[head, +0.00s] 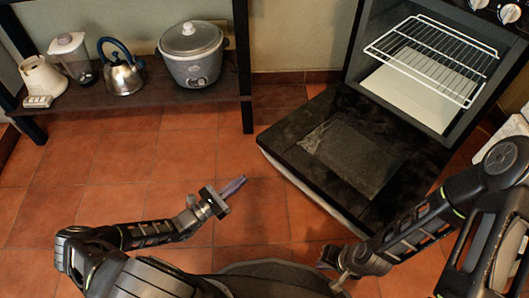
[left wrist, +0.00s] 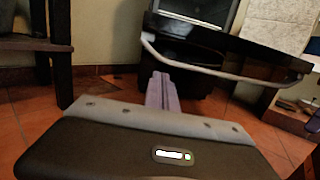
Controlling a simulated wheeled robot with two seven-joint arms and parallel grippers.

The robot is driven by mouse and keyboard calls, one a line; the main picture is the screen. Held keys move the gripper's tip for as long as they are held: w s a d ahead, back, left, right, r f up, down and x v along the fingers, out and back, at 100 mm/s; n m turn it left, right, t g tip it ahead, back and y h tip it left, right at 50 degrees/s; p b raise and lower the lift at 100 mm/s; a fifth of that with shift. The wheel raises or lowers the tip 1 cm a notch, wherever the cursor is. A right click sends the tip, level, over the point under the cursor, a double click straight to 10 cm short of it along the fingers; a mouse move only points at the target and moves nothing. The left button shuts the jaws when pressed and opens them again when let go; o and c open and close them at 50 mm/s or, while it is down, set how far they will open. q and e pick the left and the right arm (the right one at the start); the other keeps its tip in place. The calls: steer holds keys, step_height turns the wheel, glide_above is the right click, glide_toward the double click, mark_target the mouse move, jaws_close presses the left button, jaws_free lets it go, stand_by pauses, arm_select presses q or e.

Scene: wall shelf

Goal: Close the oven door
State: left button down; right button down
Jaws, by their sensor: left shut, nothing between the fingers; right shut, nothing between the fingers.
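The oven (head: 452,62) stands at the upper right of the head view with its cavity exposed. Its black door (head: 345,155) is folded down, about level, with a window panel in the middle and a pale handle bar along its front edge. In the left wrist view the handle (left wrist: 215,70) runs across the upper right, beyond my fingers. My left gripper (head: 238,184) is shut and empty, left of the door and apart from it. Its closed fingers show in the left wrist view (left wrist: 162,92). My right gripper (head: 335,270) is shut and empty near the door's lower front corner; whether it touches cannot be told.
A white wire rack (head: 430,55) sits inside the oven. A low dark shelf (head: 150,98) at the upper left holds a rice cooker (head: 192,55), a kettle (head: 122,72), a blender (head: 72,55) and a cream appliance (head: 40,78). Tiled floor (head: 130,165) between shelf and door is free.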

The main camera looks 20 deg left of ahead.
arm_select(q)
steer(key=a, duration=0.1)
steer(key=a+n+t+y, duration=0.1)
steer(key=a, duration=0.1)
steer(key=shift+w+t, duration=0.3)
steer(key=shift+w, duration=0.05)
steer(key=shift+d, duration=0.1)
steer(key=w+d+r+b, duration=0.3)
steer(key=w+d+r, duration=0.2)
steer(key=w, duration=0.3)
steer(key=shift+w+d+r, duration=0.15)
steer(key=shift+w+r, duration=0.15)
steer(key=shift+r, duration=0.1)
